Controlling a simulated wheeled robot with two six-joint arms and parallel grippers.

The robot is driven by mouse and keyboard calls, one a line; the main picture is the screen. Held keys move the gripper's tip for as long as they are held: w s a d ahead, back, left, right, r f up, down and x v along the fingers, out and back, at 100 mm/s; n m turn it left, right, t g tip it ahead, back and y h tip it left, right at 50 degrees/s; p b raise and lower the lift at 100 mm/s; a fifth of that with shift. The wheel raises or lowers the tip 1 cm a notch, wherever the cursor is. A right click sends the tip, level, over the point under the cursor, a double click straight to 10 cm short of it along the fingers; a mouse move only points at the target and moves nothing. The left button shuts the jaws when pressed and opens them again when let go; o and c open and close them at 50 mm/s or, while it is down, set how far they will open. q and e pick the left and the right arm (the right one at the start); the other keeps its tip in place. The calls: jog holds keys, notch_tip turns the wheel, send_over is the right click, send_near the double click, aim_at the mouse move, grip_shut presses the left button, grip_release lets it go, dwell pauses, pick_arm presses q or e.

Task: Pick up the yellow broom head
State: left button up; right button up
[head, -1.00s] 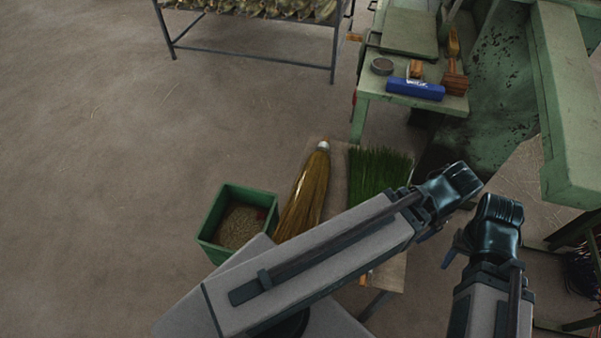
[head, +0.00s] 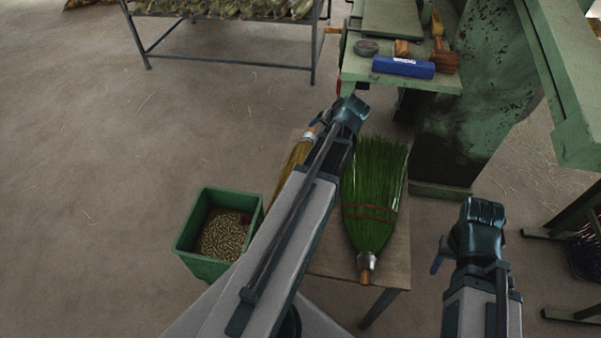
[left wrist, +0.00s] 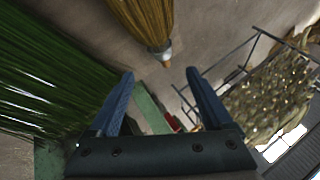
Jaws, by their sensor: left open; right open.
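The yellow broom head (head: 296,157) lies on a small wooden bench (head: 395,265) in the head view, mostly hidden behind my left arm. In the left wrist view its bristles (left wrist: 147,18) show at the top, with a pale collar and short stub pointing down. My left gripper (left wrist: 160,76) is open and empty, with the broom head beyond its fingertips and apart from them. My left gripper's fingers are largely hidden in the head view. My right gripper (head: 440,256) is open and well to the right of the bench; only part of its fingers shows.
A green broom head (head: 372,195) lies beside the yellow one on the bench. A green bin (head: 190,252) of pellets stands to the left. A green machine table (head: 352,72) holds a blue block (head: 403,67). A metal rack (head: 228,64) stands behind.

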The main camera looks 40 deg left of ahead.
pick_arm(q)
jog(key=b, duration=0.6)
send_near(309, 143)
jog(key=w+a+f, duration=0.2)
jog(key=f, duration=0.1)
jog(key=shift+w+a+f, duration=0.2)
jog(key=shift+w, duration=0.1)
jog(key=shift+w+a+f+b, duration=0.1)
jog(key=shift+a+f+b, duration=0.2)
jog(key=shift+b, duration=0.05)
jog(key=shift+r, duration=0.1)
jog(key=f+b, duration=0.1)
jog(key=a+f+b, duration=0.2)
jog(key=f+b, duration=0.1)
jog(key=shift+f, duration=0.15)
jog(key=shift+a+f+b, duration=0.3)
jog(key=shift+a+b, duration=0.05)
jog(key=shift+r, duration=0.1)
grip_shut()
